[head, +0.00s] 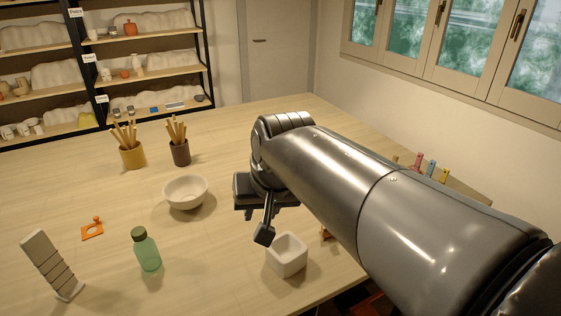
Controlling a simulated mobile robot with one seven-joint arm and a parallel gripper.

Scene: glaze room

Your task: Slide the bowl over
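A cream-white round bowl (186,191) stands upright on the wooden table, left of the picture's middle. It looks empty. My gripper (263,232) hangs above the table to the right of the bowl, pointing down, with a clear gap between them. One dark finger shows plainly with its blocky tip; the other is mostly hidden, so the opening between them cannot be made out. I see nothing held at the visible fingertip.
A white square pot (287,262) stands just right of my fingertip. A green bottle (146,252), an orange piece (92,229) and a grey ridged block (52,266) are at front left. Two tool-filled cups, ochre (132,156) and dark (180,152), stand behind the bowl.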

